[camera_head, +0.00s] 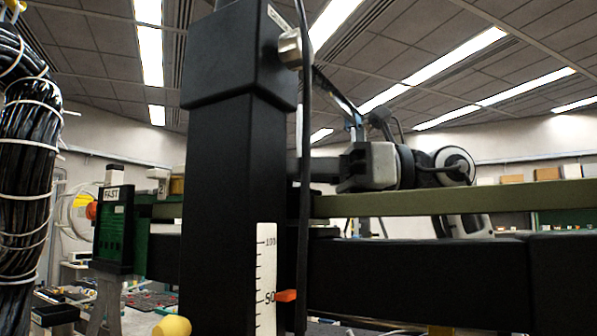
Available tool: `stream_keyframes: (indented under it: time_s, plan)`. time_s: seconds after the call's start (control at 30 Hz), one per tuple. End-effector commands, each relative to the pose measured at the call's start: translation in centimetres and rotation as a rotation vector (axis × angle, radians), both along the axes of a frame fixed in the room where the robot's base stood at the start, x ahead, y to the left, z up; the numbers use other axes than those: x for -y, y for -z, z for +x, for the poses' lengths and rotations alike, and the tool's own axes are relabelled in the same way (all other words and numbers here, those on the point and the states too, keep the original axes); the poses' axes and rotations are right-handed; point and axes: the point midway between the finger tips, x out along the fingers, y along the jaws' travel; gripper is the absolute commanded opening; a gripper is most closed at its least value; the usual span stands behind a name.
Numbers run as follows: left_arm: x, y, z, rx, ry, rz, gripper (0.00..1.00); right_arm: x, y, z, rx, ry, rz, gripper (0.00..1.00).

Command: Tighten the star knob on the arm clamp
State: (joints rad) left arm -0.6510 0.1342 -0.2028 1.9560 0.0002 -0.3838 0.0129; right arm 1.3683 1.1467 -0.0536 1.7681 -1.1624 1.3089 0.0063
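A thick black upright post (235,200) fills the left middle, with a wider black collar (238,55) at its top. A grey knob-like part (291,48) sits at the collar's right edge; I cannot tell whether it is the star knob. A black horizontal arm (415,275) runs right from behind the post. A yellow rounded knob (172,326) shows at the bottom edge, partly cut off. My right gripper (312,170) appears to come in from the right, behind the post and above the horizontal arm. Its fingertips are hidden or unclear. My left gripper is not in view.
A white scale (266,275) with an orange pointer (286,295) is on the post. An olive bar (450,202) crosses behind it. A green box marked FAST (113,230) and a thick black cable bundle (25,160) stand left. A cluttered bench lies beyond.

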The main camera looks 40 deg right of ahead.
Motion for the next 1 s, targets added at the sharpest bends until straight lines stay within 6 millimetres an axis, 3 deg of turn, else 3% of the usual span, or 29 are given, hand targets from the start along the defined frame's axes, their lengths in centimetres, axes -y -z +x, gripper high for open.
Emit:
stream_keyframes:
  time_s: [0.3,0.73,0.77,0.83,1.0]
  plan:
    - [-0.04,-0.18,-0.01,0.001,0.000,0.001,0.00,-0.10,-0.04,-0.15,0.002,0.104,-0.001,0.15]
    - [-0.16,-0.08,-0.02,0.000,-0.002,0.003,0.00,-0.11,-0.04,-0.16,-0.001,0.114,0.001,0.15]
    - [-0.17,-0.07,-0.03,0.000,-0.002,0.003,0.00,-0.11,-0.04,-0.16,-0.001,0.114,0.001,0.41]
    - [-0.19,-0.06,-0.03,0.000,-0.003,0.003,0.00,-0.11,-0.04,-0.16,-0.001,0.114,0.001,0.60]
    - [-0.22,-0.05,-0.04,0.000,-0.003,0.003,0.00,-0.12,-0.03,-0.15,-0.001,0.113,0.001,0.60]
